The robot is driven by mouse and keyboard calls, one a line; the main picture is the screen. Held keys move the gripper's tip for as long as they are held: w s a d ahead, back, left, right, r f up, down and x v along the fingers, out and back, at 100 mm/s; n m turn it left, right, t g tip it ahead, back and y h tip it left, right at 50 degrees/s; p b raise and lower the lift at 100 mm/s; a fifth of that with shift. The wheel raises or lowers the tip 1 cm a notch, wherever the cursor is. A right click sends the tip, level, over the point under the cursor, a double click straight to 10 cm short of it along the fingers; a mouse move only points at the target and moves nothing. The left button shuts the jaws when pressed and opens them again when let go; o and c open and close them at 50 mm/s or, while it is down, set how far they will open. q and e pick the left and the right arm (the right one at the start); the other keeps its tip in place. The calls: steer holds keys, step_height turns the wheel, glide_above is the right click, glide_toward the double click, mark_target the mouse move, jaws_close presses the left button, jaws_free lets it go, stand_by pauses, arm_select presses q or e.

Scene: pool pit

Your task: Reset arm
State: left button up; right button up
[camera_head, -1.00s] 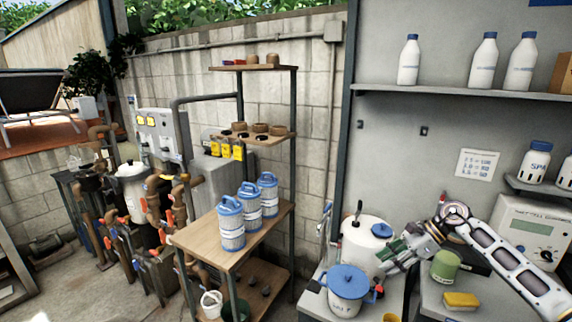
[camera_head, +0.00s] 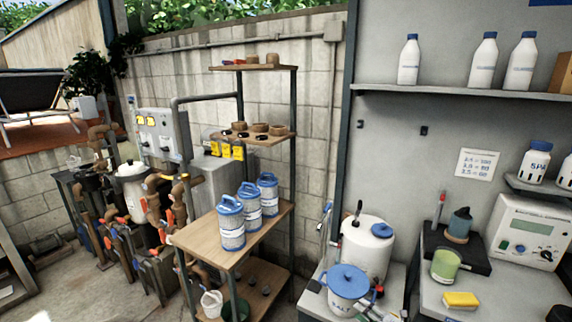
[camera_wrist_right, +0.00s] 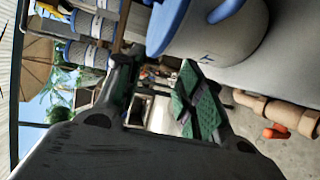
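My right gripper shows in the right wrist view (camera_wrist_right: 157,88), with its green-padded fingers apart and nothing between them. In the head view only a small part of it seems to show at the bottom edge (camera_head: 375,312), just below the salt bucket (camera_head: 346,290), which is white with a blue lid. In the wrist view a white container with a blue rim (camera_wrist_right: 225,40), seemingly this bucket, is close beside the fingers. My left gripper is not in view.
A white tank (camera_head: 367,250) stands behind the bucket. A green jar (camera_head: 445,266), yellow sponge (camera_head: 461,300) and tester device (camera_head: 525,232) are on the right counter. Blue-lidded canisters (camera_head: 231,225) stand on the wooden shelf (camera_head: 205,241) to the left. Bottles (camera_head: 483,62) line the upper shelf.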

steer(key=s+d+f+m+g+h, duration=0.2)
steer(key=s+f+m+h, duration=0.2)
steer(key=s+f+m, duration=0.65)
steer(key=s+d+f+m+g+h, duration=0.15)
steer(key=s+f+m+h, duration=0.3)
steer(key=s+f, duration=1.1)
steer(key=s+a+f+m+g, duration=0.1)
steer(key=s+f, duration=0.4)
steer(key=s, duration=0.6)
steer(key=s+a+f+m+g+h, duration=0.1)
steer(key=s+f+m+g, duration=0.3)
steer(key=s, duration=0.6)
steer(key=s+a+f+m+g, duration=0.3)
steer(key=s+f, duration=0.4)
steer(key=s, duration=0.4)
steer(key=shift+s+a+f+m, duration=0.25)
steer(key=shift+s+m, duration=0.1)
steer(key=shift+m, duration=0.15)
steer(key=shift+s, duration=0.1)
